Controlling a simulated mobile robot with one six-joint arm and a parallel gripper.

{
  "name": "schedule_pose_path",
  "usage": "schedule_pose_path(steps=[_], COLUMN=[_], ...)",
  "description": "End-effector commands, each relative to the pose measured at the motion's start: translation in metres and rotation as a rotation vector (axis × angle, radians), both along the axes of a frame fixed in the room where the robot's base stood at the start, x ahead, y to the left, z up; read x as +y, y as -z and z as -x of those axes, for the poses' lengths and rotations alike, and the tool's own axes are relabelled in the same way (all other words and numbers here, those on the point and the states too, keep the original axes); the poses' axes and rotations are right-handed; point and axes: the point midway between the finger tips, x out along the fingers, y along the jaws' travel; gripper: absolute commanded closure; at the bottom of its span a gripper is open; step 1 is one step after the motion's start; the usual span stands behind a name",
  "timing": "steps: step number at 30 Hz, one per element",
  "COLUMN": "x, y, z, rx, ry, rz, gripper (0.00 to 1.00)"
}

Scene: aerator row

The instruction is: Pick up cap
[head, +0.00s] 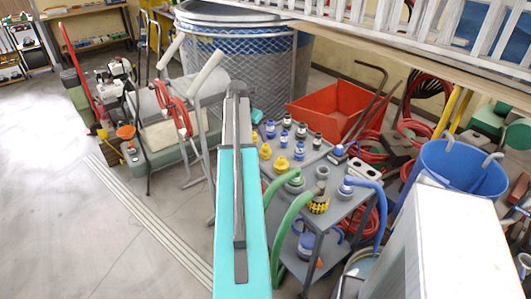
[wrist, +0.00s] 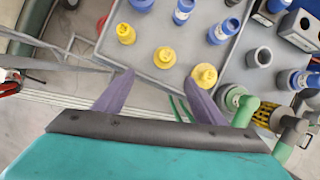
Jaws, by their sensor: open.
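Several small yellow and blue cap-like pieces stand on a grey tray-topped cart; I cannot tell which one is the named cap. In the wrist view, one yellow cap (wrist: 204,76) is close by the right fingertip, touching or apart I cannot tell. A second yellow cap (wrist: 164,57) lies just beyond the gap between the fingers, and a third yellow cap (wrist: 125,34) is farther left. The yellow caps also show in the head view (head: 281,164). My gripper (wrist: 160,76) is open, with purple fingers spread and nothing held between them.
The grey cart (head: 318,150) also carries several blue fittings (head: 299,152). Green hoses (head: 285,230) and a blue hose curve at its near side. A red bin (head: 330,105) is behind, a blue tub (head: 460,165) right.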

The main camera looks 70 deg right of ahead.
Motion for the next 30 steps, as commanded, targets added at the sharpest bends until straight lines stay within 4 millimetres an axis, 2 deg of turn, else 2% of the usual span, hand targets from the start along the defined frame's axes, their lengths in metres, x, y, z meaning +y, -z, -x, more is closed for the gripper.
schedule_pose_path(steps=[4,16,23,30], x=[-0.01,-0.01,-0.017,-0.028], y=[-0.011,-0.009,0.007,0.032], z=[0.011,0.012,0.014,0.017], rx=[0.011,0.012,0.012,0.012], ry=[-0.016,-0.015,-0.016,-0.014], rz=[0.008,0.008,0.006,0.006], gripper=[0.36,0.36,0.36,0.36])
